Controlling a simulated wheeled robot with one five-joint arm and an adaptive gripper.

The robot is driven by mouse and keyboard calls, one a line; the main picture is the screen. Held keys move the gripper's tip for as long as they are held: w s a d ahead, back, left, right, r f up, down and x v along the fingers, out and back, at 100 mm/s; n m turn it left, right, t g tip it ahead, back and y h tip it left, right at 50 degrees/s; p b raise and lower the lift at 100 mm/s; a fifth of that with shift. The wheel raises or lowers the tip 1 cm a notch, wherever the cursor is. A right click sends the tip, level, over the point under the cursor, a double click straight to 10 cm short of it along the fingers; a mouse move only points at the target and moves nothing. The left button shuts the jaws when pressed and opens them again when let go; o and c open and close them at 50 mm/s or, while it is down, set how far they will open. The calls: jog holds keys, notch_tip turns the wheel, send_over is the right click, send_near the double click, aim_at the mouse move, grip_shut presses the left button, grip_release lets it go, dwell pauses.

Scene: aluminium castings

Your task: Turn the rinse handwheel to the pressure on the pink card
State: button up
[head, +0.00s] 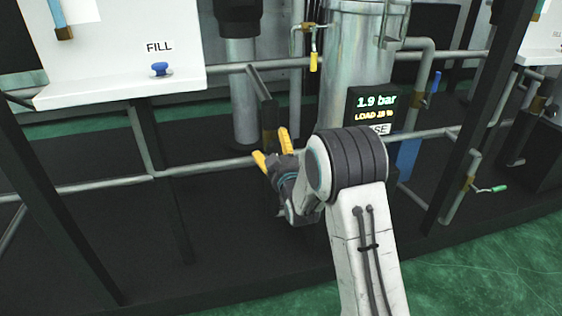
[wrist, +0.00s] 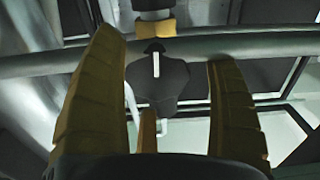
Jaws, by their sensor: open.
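A dark lobed handwheel (wrist: 160,84) with a white pointer mark shows in the wrist view, below a brass-coloured fitting on a pipe. The mark points nearly straight up in that view. My gripper (wrist: 163,50) is open, with its yellow fingers on either side of the handwheel; contact cannot be told. In the head view my gripper (head: 273,146) is in front of the pipes, and I cannot make out the handwheel there. A display (head: 375,106) reads 1.9 bar, with a smaller load line below. A label (head: 381,129) ending in "SE" is partly hidden by my arm. No pink card is visible.
A white panel (head: 120,60) with a FILL label and a blue knob (head: 161,69) stands at the left. A metal column (head: 345,60) rises behind my arm. Horizontal pipes (head: 215,165) cross the frame. A green-handled valve (head: 490,189) is at the right.

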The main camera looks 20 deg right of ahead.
jog(key=s, duration=1.1)
jog(key=shift+s, duration=0.15)
jog(key=shift+r, duration=0.1)
jog(key=s+r+m+g+p, duration=0.1)
jog(key=s+r+g+p, duration=0.2)
jog(key=r+p, duration=0.7)
jog(key=s+r+g+p, duration=0.3)
jog(key=s+r+p, duration=0.1)
jog(key=r+p, duration=0.55)
jog(key=s+r+m+g+p, duration=0.1)
jog(key=s+r+g+p, duration=0.7)
jog(key=s+r+p, duration=1.3)
jog(key=s+p, duration=0.1)
jog(key=s, duration=0.2)
jog(key=shift+s+d+r+g+p, duration=0.15)
jog(key=shift+s+r+g+p, duration=0.15)
jog(key=shift+r+p, duration=0.1)
